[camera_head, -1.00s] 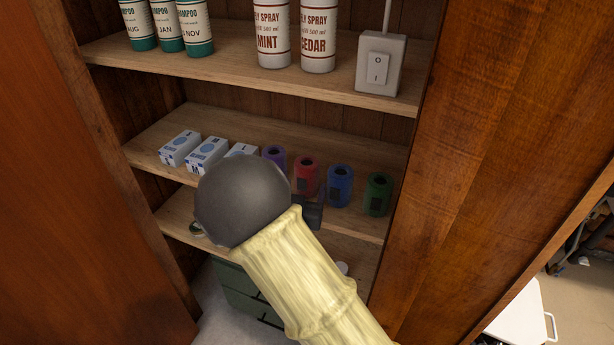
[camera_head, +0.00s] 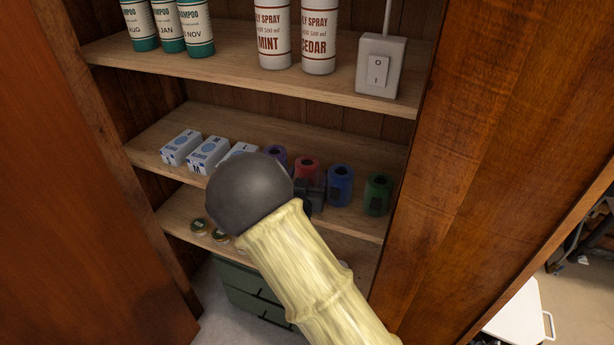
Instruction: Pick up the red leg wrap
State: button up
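The red leg wrap (camera_head: 307,166) stands on the middle shelf, between a purple wrap (camera_head: 276,154) and a blue wrap (camera_head: 340,184). Only its upper part shows; the lower part is hidden behind my dark gripper (camera_head: 312,191). My gripper is at the front of the red wrap, mostly hidden behind my arm's round dark joint. I cannot make out its fingertips, nor whether they touch the wrap. A green wrap (camera_head: 377,195) stands at the right end of the row.
White boxes (camera_head: 208,153) stand left of the wraps. The upper shelf (camera_head: 225,72) holds bottles and a switch box (camera_head: 381,66). Small round tins (camera_head: 199,227) sit on the lower shelf. Wooden cabinet sides (camera_head: 480,120) close in on both sides.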

jog(key=c, duration=0.8)
jog(key=shift+r, duration=0.1)
notch_tip(320, 180, up, 10)
jog(key=shift+f, duration=0.25)
jog(key=shift+r, duration=0.2)
jog(key=shift+f, duration=0.1)
